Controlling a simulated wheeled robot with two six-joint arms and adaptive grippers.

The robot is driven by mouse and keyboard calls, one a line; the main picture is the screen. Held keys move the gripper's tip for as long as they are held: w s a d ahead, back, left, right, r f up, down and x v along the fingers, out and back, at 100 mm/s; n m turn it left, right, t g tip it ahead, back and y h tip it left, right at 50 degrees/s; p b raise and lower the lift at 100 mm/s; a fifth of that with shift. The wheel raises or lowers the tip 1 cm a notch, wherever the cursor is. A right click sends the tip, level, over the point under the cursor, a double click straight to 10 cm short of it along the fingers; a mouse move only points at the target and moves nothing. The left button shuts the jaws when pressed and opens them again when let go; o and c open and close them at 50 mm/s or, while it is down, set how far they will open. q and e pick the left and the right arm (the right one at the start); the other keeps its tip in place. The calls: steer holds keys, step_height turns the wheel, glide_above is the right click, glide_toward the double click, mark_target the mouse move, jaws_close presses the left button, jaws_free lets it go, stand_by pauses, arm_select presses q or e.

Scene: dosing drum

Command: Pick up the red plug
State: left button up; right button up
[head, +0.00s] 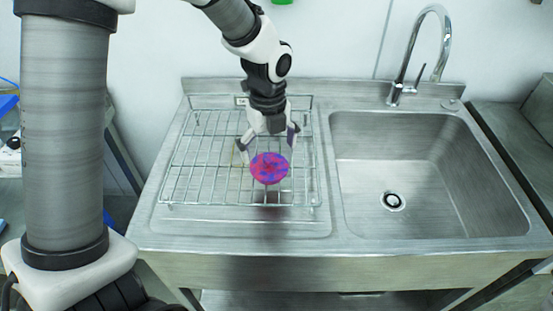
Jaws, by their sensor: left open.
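The red plug (269,168) is a round disc, red with purple-blue patches, at the wire rack (190,175) on the left side of the sink unit. My left gripper (267,152) points down over the plug from behind. Its two fingers are spread, one at the plug's upper left and one at its upper right. I cannot tell whether the fingers touch the plug. My right gripper is not in the head view.
The empty steel basin (440,195) lies to the right, with a drain (393,201) in its floor. A tall curved faucet (419,50) stands behind it. The rack around the plug is otherwise bare. A wall closes off the back.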

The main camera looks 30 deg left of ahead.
mark_target(269, 158)
arm_select(q)
steer(key=f, duration=0.5)
steer(key=shift+w+f, duration=0.15)
steer(key=shift+w, duration=0.1)
steer(key=shift+s, duration=0.3)
steer(key=c, duration=0.4)
steer(key=shift+s+r, duration=0.1)
steer(key=shift+r, duration=0.1)
steer(key=c, duration=0.4)
steer(key=shift+o, duration=0.2)
steer(key=shift+p, duration=0.3)
